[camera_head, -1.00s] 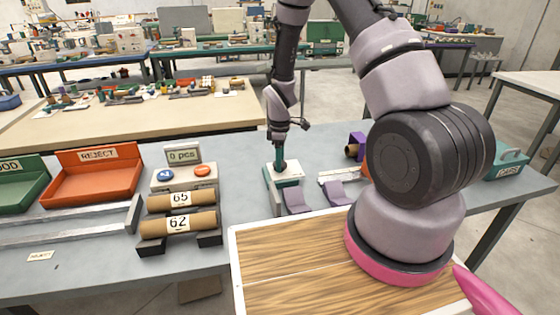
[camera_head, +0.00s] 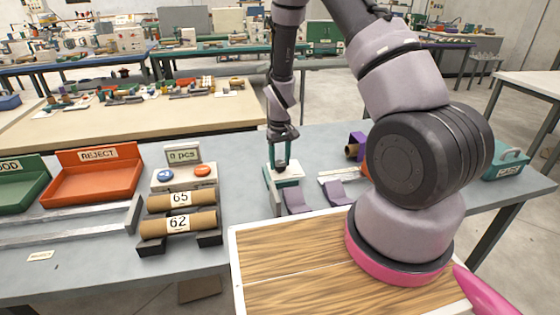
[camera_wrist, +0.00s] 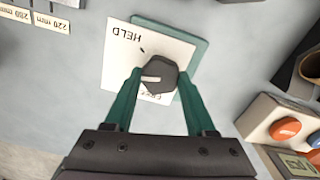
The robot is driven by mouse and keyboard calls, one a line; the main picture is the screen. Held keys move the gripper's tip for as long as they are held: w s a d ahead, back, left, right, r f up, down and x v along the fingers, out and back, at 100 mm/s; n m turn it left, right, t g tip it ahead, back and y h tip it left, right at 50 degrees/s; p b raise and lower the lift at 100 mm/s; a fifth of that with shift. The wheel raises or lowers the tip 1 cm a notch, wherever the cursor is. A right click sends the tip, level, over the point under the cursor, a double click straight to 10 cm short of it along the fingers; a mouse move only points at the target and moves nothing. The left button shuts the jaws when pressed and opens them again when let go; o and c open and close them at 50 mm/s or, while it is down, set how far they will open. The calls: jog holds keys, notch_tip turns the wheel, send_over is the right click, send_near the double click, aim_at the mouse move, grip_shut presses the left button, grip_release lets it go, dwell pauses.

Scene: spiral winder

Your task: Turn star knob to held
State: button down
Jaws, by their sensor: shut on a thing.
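The star knob (camera_wrist: 159,73) is dark and many-sided, with a white mark pointing left in the wrist view. It sits on a white plate (camera_wrist: 118,62) with "HELD" printed upside down near the upper left corner. A second word below the knob is partly hidden. My gripper (camera_wrist: 157,80) has its two teal fingers on either side of the knob, shut on it. In the head view my gripper (camera_head: 281,165) points down onto the teal and white unit (camera_head: 289,173); the fingers hide most of the knob there.
A counter with blue and orange buttons (camera_head: 184,177) stands left of the unit, behind cardboard tubes (camera_head: 178,222) labelled 65 and 62. An orange reject tray (camera_head: 95,180) is further left. Purple pads (camera_head: 297,201) lie in front of the unit. A wooden board (camera_head: 290,262) is nearest.

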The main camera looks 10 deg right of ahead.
aim_at(280, 163)
jog(key=m, duration=0.4)
jog(key=shift+m, duration=2.2)
jog(key=shift+c, duration=1.1)
grip_release()
notch_tip(280, 163, up, 11)
